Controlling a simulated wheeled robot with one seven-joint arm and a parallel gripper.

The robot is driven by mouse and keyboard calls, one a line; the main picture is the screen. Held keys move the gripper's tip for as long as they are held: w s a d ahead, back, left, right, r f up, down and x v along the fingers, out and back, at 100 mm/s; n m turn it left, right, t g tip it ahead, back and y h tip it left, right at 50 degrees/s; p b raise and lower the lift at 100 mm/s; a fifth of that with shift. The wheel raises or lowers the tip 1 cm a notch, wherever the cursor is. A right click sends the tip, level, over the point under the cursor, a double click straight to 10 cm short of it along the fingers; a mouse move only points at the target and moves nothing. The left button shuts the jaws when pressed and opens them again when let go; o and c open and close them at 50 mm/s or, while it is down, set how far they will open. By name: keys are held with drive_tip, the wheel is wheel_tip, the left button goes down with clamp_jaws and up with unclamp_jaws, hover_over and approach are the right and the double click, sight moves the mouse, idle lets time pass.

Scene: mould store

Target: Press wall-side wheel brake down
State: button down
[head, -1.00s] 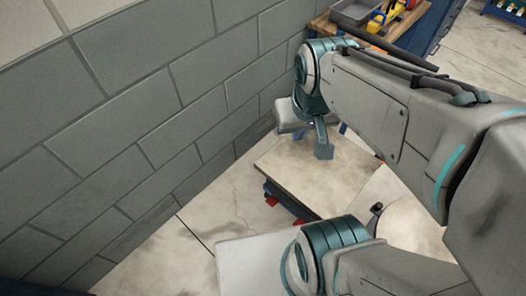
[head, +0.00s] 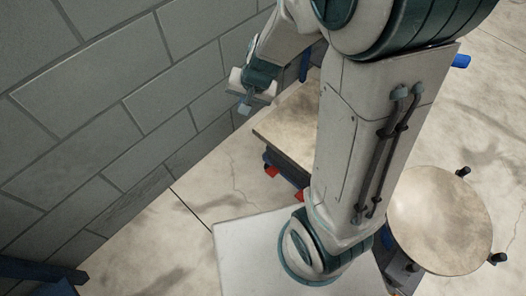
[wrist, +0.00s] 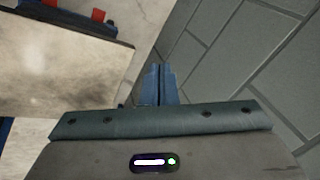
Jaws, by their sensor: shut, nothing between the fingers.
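A low trolley with a flat, stained tan deck (head: 290,125) stands beside the grey block wall. Two red brake pedals show below the deck's near edge: the wall-side wheel brake (head: 271,170) and a second red pedal (head: 299,195), partly behind my arm. In the wrist view the wall-side pedal (wrist: 98,15) and the other pedal (wrist: 49,3) lie at the upper left. My gripper (head: 244,108) is shut and empty, close to the wall by the deck's left corner. In the wrist view its closed fingertips (wrist: 160,68) are apart from the pedals.
The block wall (head: 150,100) runs close along the left. Open floor (head: 225,175) lies between wall and trolley. A round tan top (head: 440,220) with black knobs stands at the right. A blue frame (head: 40,270) sits at the lower left.

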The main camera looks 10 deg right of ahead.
drive_tip(key=w+f+m+h+b, duration=0.3)
drive_tip(key=f+b, duration=0.5)
drive_tip(key=f, duration=1.4)
drive_tip(key=d+f+m+h+b, duration=0.1)
drive_tip(key=d+f+h+b, duration=0.1)
drive_tip(key=f, duration=0.8)
drive_tip(key=d+f+m+h+b, duration=0.2)
drive_tip(key=f+b, duration=0.3)
drive_tip(key=f, duration=0.4)
drive_tip(key=shift+s+d+f+m, duration=0.2)
drive_tip(key=shift+d+f+m, duration=0.15)
drive_tip(key=shift+d, duration=0.55)
